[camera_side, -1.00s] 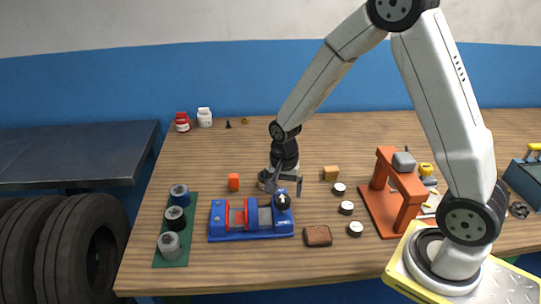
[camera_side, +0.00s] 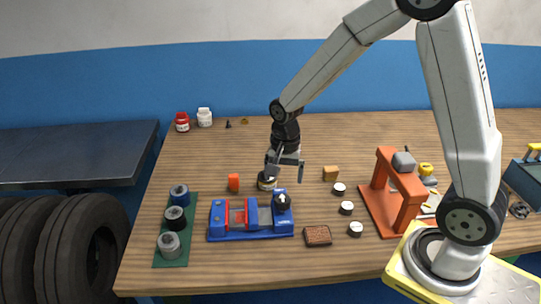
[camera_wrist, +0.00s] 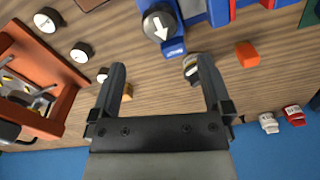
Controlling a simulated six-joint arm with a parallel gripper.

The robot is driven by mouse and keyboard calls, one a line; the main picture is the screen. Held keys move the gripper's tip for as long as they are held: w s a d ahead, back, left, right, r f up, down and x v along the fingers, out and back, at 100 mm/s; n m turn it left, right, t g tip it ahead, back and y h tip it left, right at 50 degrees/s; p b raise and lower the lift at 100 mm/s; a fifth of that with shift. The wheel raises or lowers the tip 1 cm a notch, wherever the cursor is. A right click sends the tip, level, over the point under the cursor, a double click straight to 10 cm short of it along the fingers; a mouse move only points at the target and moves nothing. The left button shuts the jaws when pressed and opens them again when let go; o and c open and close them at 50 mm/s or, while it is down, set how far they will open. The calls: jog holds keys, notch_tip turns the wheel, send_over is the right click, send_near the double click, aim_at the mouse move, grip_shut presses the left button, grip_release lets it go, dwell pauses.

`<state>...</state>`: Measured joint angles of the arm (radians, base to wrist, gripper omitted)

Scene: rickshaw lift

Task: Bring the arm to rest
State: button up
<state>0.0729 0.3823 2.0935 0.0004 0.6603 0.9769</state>
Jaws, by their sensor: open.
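My gripper (camera_side: 285,178) hangs above the wooden table, a little behind the blue vise-like fixture (camera_side: 248,236). Its fingers are apart and empty; in the wrist view my gripper (camera_wrist: 160,75) shows bare table between the fingertips. A small round piece with a light top (camera_side: 267,181) stands on the table just left of the gripper in the side view. In the wrist view this piece (camera_wrist: 191,68) lies near the right fingertip; I cannot tell the exact gap. The blue fixture with its dark round knob (camera_wrist: 159,23) is at the top of the wrist view.
An orange press frame (camera_side: 400,195) stands right of the gripper. Several small round pieces (camera_side: 346,208), a tan block (camera_side: 330,173), an orange block (camera_side: 234,182) and a brown block (camera_side: 317,236) lie around. A green mat (camera_side: 185,258) holds grey, black and blue cylinders. The back of the table is mostly clear.

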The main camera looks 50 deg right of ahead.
jog(key=shift+s+a+r+n, duration=0.2)
jog(key=shift+s+n, duration=0.25)
jog(key=shift+n, duration=0.05)
jog(key=s+a+r+n+t, duration=0.1)
jog(key=s+a+n+t, duration=0.1)
jog(key=s+n, duration=0.7)
jog(key=shift+a+r+n+t, duration=0.2)
jog(key=shift+r+n+t, duration=0.1)
jog(key=shift+n, duration=0.7)
jog(key=shift+w, duration=0.15)
